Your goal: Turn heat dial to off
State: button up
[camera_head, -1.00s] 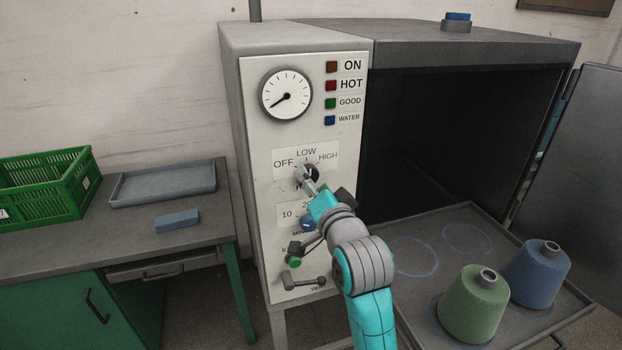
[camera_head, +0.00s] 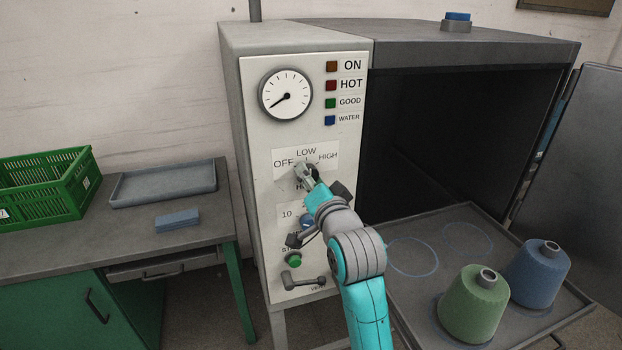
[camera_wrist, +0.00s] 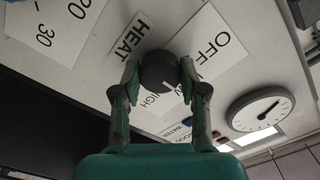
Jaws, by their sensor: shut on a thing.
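The heat dial (camera_head: 312,170) is a dark round knob on the white control panel, below the OFF, LOW and HIGH labels. It is partly hidden by my gripper in the head view. In the wrist view the dial (camera_wrist: 157,70) sits between my two fingers, and its white mark points roughly toward the partly hidden LOW label. The OFF label (camera_wrist: 212,45) lies to the right of the dial there. My gripper (camera_head: 304,176) is shut on the dial, with one finger on each side; it also shows in the wrist view (camera_wrist: 158,78).
Below are a blue timer knob (camera_head: 307,222), a green button (camera_head: 294,260) and a vent lever (camera_head: 303,282). A gauge (camera_head: 286,94) is above. An open chamber and a tray with a green cone (camera_head: 474,305) and a blue cone (camera_head: 540,275) are right.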

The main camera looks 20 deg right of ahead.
jog(key=shift+n, duration=0.3)
jog(key=n, duration=1.1)
jog(key=shift+n, duration=0.3)
dwell(0.4)
jog(key=o, duration=1.1)
jog(key=shift+o, duration=0.2)
jog(key=s, duration=1.2)
